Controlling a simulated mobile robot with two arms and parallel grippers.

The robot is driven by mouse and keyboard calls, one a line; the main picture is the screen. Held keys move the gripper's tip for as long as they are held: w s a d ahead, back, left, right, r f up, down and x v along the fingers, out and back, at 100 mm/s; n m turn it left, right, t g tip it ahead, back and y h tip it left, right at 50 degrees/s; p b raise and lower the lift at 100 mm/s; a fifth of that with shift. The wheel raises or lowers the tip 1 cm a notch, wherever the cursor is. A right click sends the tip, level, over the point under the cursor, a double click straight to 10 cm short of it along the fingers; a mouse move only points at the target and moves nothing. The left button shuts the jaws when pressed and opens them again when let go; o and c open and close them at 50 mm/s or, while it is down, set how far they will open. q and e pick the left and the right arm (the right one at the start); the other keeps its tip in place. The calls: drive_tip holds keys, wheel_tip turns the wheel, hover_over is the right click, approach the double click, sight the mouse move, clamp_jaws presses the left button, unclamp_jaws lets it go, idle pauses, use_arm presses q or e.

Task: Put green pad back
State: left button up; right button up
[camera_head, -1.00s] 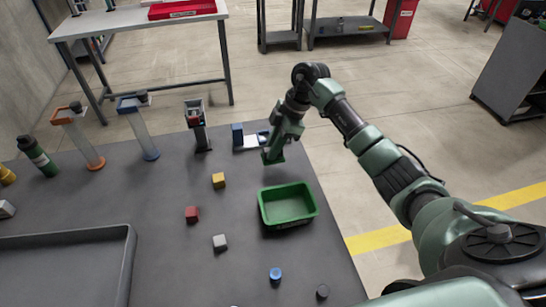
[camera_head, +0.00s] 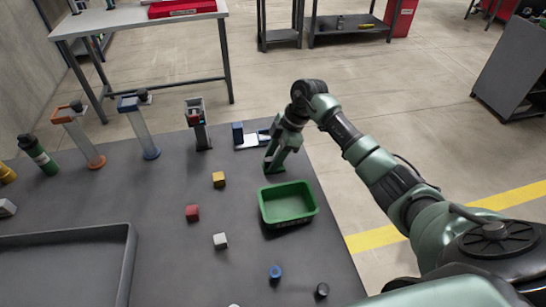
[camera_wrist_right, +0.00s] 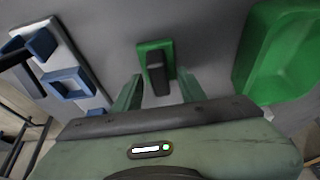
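The green pad (camera_wrist_right: 168,47) lies on the dark table in the right wrist view, with a black upright grip (camera_wrist_right: 157,72) on it. My right gripper (camera_wrist_right: 158,88) is open, with one finger on each side of the black grip and a visible gap to both. In the head view my right gripper (camera_head: 275,168) is low over the table behind the green bin, and I cannot make out the pad there. A white plate with blue holders (camera_wrist_right: 60,65) lies to the left of the pad. My left gripper is not in view.
A green bin (camera_head: 262,207) stands just in front of the gripper; it also shows in the wrist view (camera_wrist_right: 268,88). Yellow (camera_head: 219,179), red (camera_head: 192,213) and white (camera_head: 220,241) cubes lie left of it. Several tube stands line the back edge. A grey tray (camera_head: 128,245) is front left.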

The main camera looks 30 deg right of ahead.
drive_tip(key=b+v, duration=0.1)
drive_tip(key=v, duration=1.1)
drive_tip(key=shift+r, duration=0.15)
